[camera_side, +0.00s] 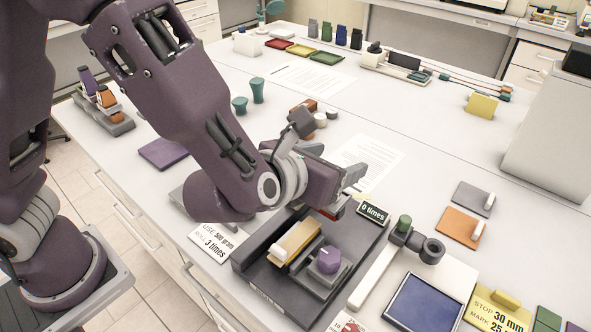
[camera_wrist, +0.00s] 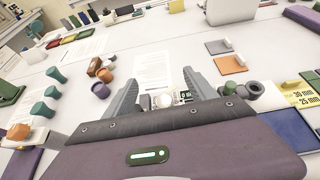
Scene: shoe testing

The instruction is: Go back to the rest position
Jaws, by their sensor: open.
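My gripper (camera_wrist: 160,102) shows in the wrist view with its two grey fingers spread apart. No held thing shows between them. In the side view my gripper (camera_side: 352,187) is above the back end of a dark test device (camera_side: 262,268). The device carries a yellow block (camera_side: 297,241) and a purple knob (camera_side: 328,260). A small "0 times" sign (camera_side: 373,212) stands at its back right corner. My arm hides part of the table behind it, and the fingertips are partly hidden in the side view.
A white roller tool with a green knob (camera_side: 403,224) and a blue pad (camera_side: 423,304) lie to the right. Orange (camera_side: 459,226) and grey (camera_side: 472,199) plates lie beyond. Green stamps (camera_side: 257,90) stand behind my arm. A large grey box (camera_side: 556,130) bounds the right.

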